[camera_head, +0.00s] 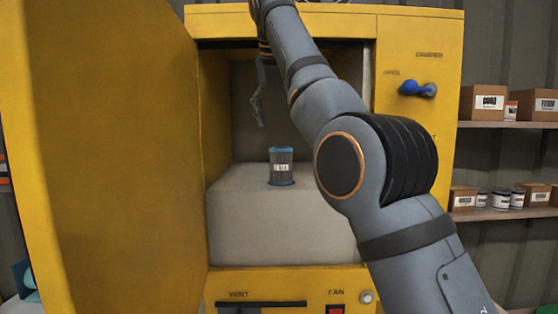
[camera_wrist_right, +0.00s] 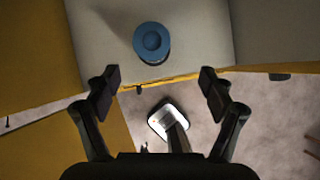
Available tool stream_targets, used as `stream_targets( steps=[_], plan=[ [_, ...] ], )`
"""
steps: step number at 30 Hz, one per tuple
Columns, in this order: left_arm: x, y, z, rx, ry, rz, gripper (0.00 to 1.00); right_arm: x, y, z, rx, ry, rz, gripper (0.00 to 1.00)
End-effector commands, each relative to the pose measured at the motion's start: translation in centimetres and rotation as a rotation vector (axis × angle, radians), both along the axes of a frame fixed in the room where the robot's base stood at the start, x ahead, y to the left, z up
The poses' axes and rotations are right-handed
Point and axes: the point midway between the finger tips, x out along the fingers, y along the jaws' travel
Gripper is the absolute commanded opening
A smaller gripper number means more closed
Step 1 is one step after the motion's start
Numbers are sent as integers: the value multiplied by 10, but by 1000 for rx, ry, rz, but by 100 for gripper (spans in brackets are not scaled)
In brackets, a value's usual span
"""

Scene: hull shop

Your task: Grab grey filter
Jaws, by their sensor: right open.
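The grey filter (camera_head: 282,167) stands upright on a pale block (camera_head: 235,215) inside the open yellow cabinet (camera_head: 420,60). It has blue end caps and a white label. In the right wrist view, the filter's blue top (camera_wrist_right: 152,42) shows from above, ahead of the fingertips. My right gripper (camera_head: 259,105) is above and slightly left of the filter, apart from it. In the right wrist view, its two fingers (camera_wrist_right: 160,80) are spread wide with nothing between them. My left gripper is not in view.
The yellow door (camera_head: 110,150) stands open at left. A blue knob (camera_head: 415,88) is on the cabinet's right panel. Shelves with boxes (camera_head: 488,102) are at far right. My right arm covers part of the cabinet opening. The block's top around the filter is clear.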

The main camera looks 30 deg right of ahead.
Motion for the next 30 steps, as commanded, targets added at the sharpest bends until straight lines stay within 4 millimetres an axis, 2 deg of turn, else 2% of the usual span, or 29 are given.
stream_targets(
  steps=[1,3,5,8,12,15,18,22,25,28,29,30],
  plan=[
    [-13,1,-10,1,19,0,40,4,-2,-14,0,4,0,82],
    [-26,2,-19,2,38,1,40,9,-6,-26,0,4,0,82],
    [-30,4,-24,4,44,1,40,13,-10,-35,1,3,0,82],
    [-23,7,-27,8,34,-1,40,17,-15,-43,1,1,0,82],
    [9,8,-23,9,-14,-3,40,19,-16,-43,1,0,1,82],
    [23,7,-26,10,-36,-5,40,22,-20,-52,2,1,1,82],
    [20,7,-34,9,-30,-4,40,29,-26,-67,2,2,0,82],
    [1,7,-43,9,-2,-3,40,37,-34,-85,2,1,1,82],
    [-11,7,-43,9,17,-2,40,38,-35,-85,2,0,1,82],
    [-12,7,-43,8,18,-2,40,38,-35,-84,2,0,1,82],
    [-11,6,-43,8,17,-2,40,38,-35,-84,2,0,1,81],
    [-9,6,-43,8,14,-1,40,38,-35,-84,2,0,1,75]
  ],
)
